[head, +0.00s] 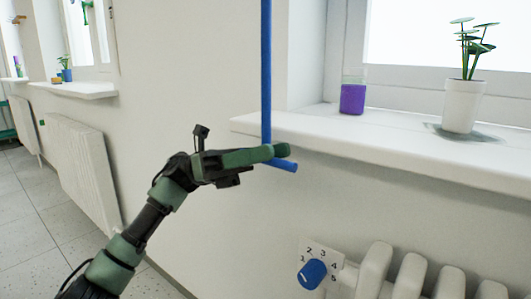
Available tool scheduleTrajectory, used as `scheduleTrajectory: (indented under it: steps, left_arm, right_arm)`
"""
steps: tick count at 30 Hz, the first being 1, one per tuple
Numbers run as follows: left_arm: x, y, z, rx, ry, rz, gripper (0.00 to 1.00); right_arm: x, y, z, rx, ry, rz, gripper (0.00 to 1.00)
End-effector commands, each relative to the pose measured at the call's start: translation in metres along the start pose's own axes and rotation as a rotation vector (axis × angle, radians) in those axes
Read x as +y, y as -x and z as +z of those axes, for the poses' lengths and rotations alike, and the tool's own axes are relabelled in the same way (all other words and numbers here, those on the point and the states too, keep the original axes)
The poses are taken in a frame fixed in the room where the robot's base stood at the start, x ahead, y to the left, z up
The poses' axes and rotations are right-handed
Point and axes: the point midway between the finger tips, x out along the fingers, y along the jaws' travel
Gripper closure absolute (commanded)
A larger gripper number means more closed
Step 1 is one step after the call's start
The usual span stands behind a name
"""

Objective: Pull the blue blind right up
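A thin straight blue rod (266,75) hangs down along the white wall, left of the near window recess. Its top runs out of view. At its lower end a short blue bar (286,165) sticks out to the right, slightly tilted. My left gripper (276,152) is at this lower end. One green finger lies across the rod, just above the bar. The finger hides the joint, and I cannot tell whether the gripper is open or shut on the bar. My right gripper is out of view. No blind fabric shows.
The white window sill (400,150) juts out right of the gripper. It holds a glass of purple liquid (352,98) and a potted plant (462,105). Below are a radiator (411,275) and a blue numbered knob (312,273). Another radiator (80,170) is at left.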

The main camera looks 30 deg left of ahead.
Motion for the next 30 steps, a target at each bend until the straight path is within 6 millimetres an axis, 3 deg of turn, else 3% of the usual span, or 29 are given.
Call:
scheduleTrajectory:
  steps: [9,21,30]
  left_arm:
    - [0.001,0.004,0.0,0.001,0.0,0.003,0.64]
    - [0.001,0.065,0.001,-0.001,0.0,0.003,0.64]
    - [-0.001,0.079,0.0,0.0,-0.002,0.0,0.64]
  right_arm:
    - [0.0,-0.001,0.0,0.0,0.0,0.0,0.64]
    - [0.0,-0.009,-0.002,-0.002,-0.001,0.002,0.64]
    - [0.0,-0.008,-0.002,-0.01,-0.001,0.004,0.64]
